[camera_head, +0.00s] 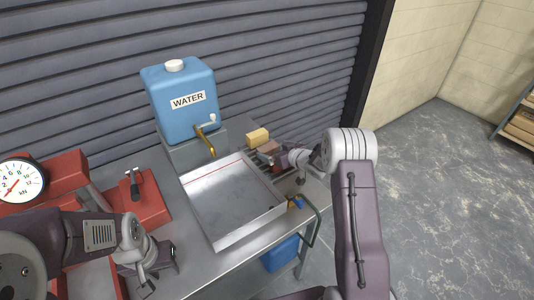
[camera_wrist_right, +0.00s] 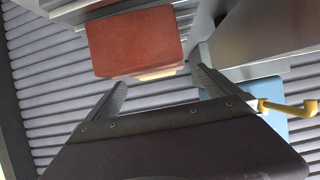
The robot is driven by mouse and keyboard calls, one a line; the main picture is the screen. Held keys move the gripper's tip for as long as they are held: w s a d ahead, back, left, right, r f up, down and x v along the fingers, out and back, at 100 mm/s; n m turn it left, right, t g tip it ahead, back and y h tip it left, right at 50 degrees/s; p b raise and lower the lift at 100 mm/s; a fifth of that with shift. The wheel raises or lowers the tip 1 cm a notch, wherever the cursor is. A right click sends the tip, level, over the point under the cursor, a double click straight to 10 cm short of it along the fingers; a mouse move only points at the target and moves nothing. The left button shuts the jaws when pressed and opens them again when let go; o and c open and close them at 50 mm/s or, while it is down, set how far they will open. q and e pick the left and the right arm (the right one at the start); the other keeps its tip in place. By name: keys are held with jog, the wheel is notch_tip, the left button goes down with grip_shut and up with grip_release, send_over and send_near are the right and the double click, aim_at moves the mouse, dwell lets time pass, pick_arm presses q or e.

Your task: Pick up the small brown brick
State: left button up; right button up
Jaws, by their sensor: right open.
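The small brown brick (camera_head: 268,147) lies at the back right of the bench, beside a yellow block. In the right wrist view the brick (camera_wrist_right: 135,42) shows a reddish-brown face ahead of the fingertips. My right gripper (camera_wrist_right: 160,82) is open and empty, with its fingers spread wide and the brick a little beyond them. In the head view my right gripper (camera_head: 281,158) is close to the brick, on its right, and partly overlaps it. My left gripper (camera_head: 160,274) is low at the left front over the bench; its jaw gap is unclear.
The yellow block (camera_head: 257,136) is just behind the brick. A shallow metal tray (camera_head: 212,241) fills the middle of the bench. A blue water tank (camera_head: 182,103) with a brass tap (camera_head: 208,143) stands behind it. A red press with a gauge (camera_head: 20,181) is at left.

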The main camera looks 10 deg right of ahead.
aim_at(270, 149)
jog(key=shift+w+a+f, duration=0.1)
jog(key=shift+w+f, duration=0.1)
jog(key=shift+w, duration=0.15)
pick_arm(q)
jog(key=shift+w+d, duration=0.15)
pick_arm(e)
jog(key=shift+w+f, duration=0.1)
jog(key=shift+f, duration=0.05)
jog(key=x, duration=0.5)
jog(key=shift+f+p, duration=0.1)
jog(key=shift+p, duration=0.2)
pick_arm(q)
jog(key=shift+r, duration=0.3)
pick_arm(e)
jog(key=shift+c, duration=0.3)
jog(key=c, duration=1.7)
jog(key=r, duration=0.5)
jog(key=shift+d, duration=0.4)
pick_arm(q)
jog(key=shift+r+p, duration=0.75)
pick_arm(e)
jog(key=s+d+r, duration=0.5)
jog(key=d+r, duration=0.1)
jog(key=d, duration=0.4)
